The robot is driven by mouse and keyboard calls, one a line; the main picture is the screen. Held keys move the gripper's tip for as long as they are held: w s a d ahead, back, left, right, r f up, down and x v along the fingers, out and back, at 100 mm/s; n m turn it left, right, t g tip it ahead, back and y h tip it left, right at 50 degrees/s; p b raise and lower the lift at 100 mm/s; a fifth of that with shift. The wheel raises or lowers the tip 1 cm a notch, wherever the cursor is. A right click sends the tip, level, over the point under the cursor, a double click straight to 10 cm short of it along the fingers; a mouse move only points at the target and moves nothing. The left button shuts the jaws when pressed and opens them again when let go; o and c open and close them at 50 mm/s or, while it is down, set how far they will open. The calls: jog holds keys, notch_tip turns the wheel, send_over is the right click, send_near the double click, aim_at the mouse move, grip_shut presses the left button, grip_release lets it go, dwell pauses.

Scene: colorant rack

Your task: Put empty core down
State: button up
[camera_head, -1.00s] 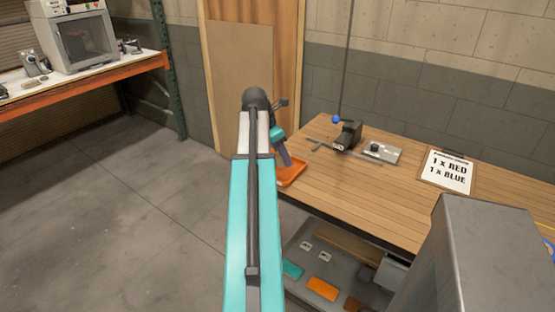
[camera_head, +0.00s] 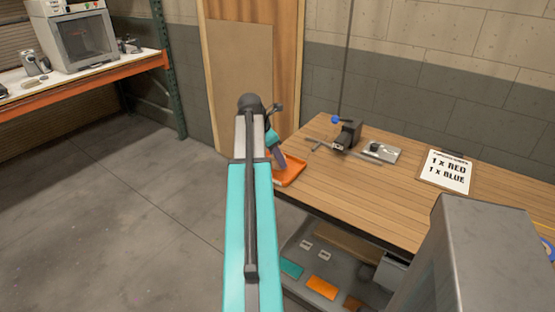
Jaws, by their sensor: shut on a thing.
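My gripper (camera_head: 276,147) is at the end of my teal arm, over the left end of the wooden workbench. It is small and partly hidden behind the arm. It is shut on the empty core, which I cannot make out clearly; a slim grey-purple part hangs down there. Below and beside it is an orange tray (camera_head: 291,177) at the bench's left corner. The hanging part's lower end is above or just inside the tray; I cannot tell whether it touches.
On the workbench (camera_head: 350,200) are a dark vise (camera_head: 347,135), a metal block (camera_head: 381,152) and a clipboard (camera_head: 446,171) reading "1 x RED, 1 x BLUE". The bench's middle is clear. A lower shelf holds teal (camera_head: 291,268) and orange (camera_head: 321,287) pieces.

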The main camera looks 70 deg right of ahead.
jog(key=shift+f, duration=0.55)
jog(key=shift+f, duration=0.1)
jog(key=o, duration=1)
jog(key=v, duration=1.2)
jog(key=shift+b, duration=0.4)
